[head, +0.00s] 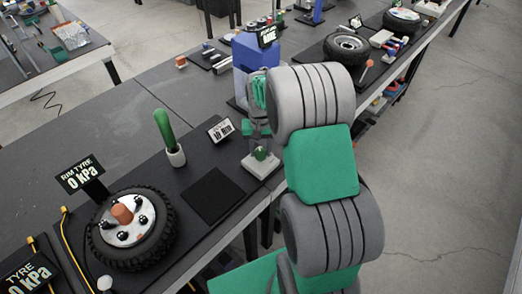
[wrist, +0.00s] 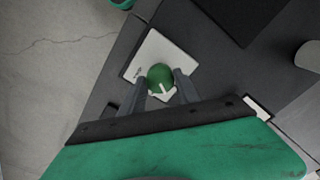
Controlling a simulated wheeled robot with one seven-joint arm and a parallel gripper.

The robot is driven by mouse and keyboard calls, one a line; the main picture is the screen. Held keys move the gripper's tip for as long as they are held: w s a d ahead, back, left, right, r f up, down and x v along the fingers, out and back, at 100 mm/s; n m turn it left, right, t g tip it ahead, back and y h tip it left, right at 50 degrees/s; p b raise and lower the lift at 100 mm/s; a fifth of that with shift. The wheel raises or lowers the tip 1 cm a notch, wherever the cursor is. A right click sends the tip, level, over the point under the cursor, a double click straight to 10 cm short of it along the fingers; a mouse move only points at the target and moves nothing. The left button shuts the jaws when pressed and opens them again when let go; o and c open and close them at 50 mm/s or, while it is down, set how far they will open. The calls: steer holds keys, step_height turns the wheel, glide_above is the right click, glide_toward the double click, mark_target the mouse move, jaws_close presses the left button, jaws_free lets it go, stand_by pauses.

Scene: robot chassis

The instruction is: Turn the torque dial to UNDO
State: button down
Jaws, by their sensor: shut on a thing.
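The torque dial's green knob (head: 261,154) sits on a white square base (head: 252,166) at the bench's front edge. In the wrist view the round green knob (wrist: 159,74) has a white pointer mark on its near side, and the white base (wrist: 148,53) carries small dark lettering that I cannot read. My gripper (wrist: 160,84) has one finger on each side of the knob and is shut on it. In the head view my gripper (head: 259,143) comes down onto the dial from above. The UNDO mark cannot be made out.
A green-handled tool (head: 165,131) stands in a white holder to the left. A tyre (head: 133,229) with a rim lies at lower left. A bare black mat (head: 214,195) lies between.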

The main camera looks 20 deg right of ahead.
mark_target(260, 151)
steer(key=shift+r+m, duration=0.1)
steer(key=shift+m, duration=0.3)
steer(key=c, duration=0.9)
jaws_free()
step_height(260, 151, up, 8)
steer(key=shift+f+b, duration=0.1)
steer(key=shift+b, duration=0.6)
